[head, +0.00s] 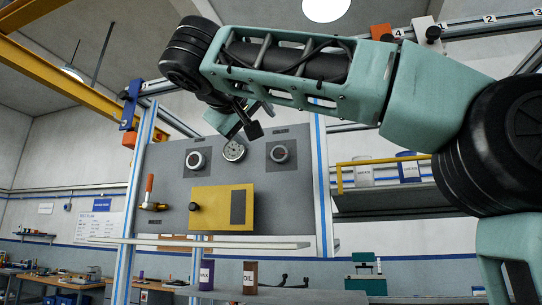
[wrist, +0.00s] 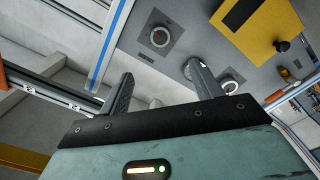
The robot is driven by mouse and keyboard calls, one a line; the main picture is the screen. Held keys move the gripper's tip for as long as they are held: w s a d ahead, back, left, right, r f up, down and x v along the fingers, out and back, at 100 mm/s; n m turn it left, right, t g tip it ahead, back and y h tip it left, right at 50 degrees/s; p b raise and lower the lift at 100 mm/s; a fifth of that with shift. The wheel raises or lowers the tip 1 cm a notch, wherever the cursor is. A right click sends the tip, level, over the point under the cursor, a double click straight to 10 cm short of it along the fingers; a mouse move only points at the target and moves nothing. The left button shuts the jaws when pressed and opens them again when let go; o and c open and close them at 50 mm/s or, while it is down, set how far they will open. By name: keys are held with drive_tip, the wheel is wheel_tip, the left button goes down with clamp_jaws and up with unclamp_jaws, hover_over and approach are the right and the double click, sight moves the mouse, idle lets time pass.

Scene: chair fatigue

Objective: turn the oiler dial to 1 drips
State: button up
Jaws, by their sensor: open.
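A grey panel (head: 165,215) carries two round dials on dark plates, a left dial (head: 195,160) and a right dial (head: 279,154), with a gauge (head: 234,151) between them. Their labels are too small to read, so I cannot tell which is the oiler dial. The wrist view shows the panel turned over, with the right dial (wrist: 160,36) between and beyond my fingertips and the left dial (wrist: 231,87) beside my right-hand finger. My gripper (head: 261,120) is open and empty near the panel's upper edge, apart from both dials. Its fingers also show in the wrist view (wrist: 160,72).
A yellow box (head: 221,207) with a black knob (head: 194,207) sits below the dials. A red-handled valve (head: 150,190) is at the panel's left. A shelf ledge (head: 215,244) runs below. Cans (head: 250,278) stand lower down. A rail (head: 480,28) crosses above.

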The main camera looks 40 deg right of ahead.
sight(279, 153)
drive_tip(key=p+x, duration=0.5)
drive_tip(key=x, duration=1.2)
drive_tip(key=shift+w+d, duration=0.1)
drive_tip(key=c, duration=1)
